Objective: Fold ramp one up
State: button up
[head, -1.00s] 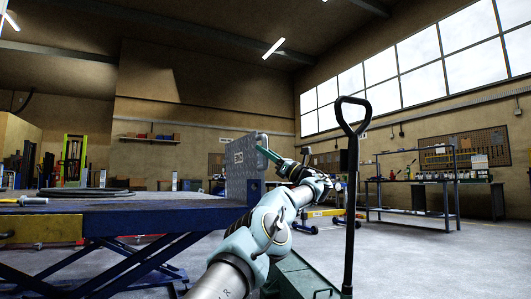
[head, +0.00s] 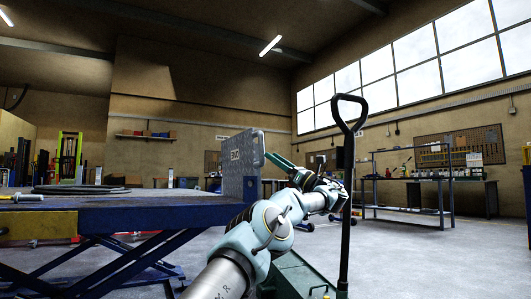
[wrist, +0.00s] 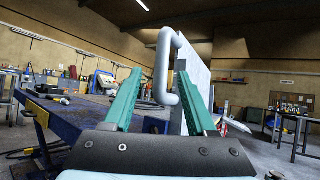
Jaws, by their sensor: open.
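A grey metal ramp plate (head: 242,172) stands upright at the right end of the blue lift table (head: 130,216). A small dark label is on its face; I cannot read it surely. In the wrist view the plate (wrist: 202,62) shows nearly edge-on, with a grey bar handle (wrist: 161,68) standing out from it. My gripper (head: 267,160) is beside the plate's right edge in the head view. In the wrist view its green fingers (wrist: 159,76) are open, with the handle between them; I see no clear contact. The plate's lower hinge area is partly hidden.
A tall black pump handle (head: 347,180) rises just right of my arm from a green trolley jack (head: 300,277). A dark coiled hose (head: 82,189) lies on the table. A workbench (head: 420,182) stands at the back right, with open floor before it.

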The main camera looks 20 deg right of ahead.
jog(key=shift+v, duration=1.85)
